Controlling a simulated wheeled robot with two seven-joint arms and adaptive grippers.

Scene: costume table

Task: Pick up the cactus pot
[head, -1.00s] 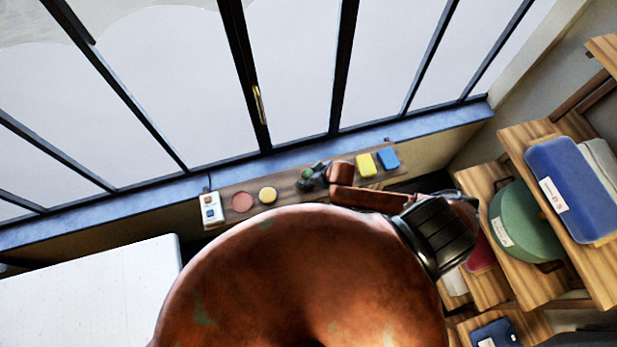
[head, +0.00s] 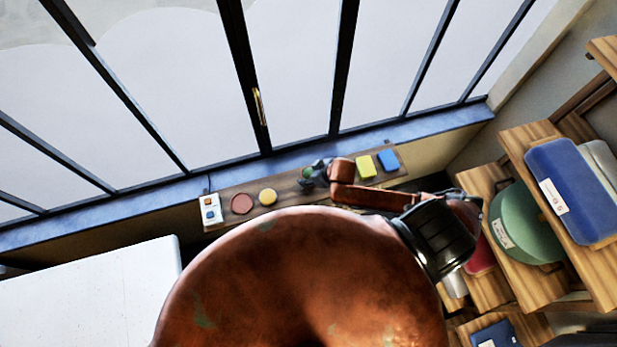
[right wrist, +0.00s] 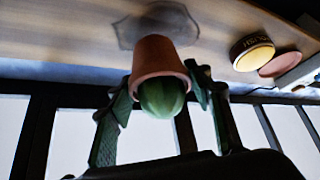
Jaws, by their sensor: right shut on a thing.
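The cactus pot is a terracotta pot with a round green cactus; it shows large in the right wrist view (right wrist: 160,72), upside down in that picture. In the head view only a small green part of the cactus pot (head: 308,172) shows beside my gripper. My right gripper (head: 316,174) is at the wooden shelf under the window. My left gripper is not in view.
On the shelf (head: 225,211) are a red disc (head: 241,204), a yellow disc (head: 267,196), a white switch box (head: 210,211), a yellow block (head: 365,165) and a blue block (head: 387,160). Window bars stand behind. Wooden shelves with cases are at right.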

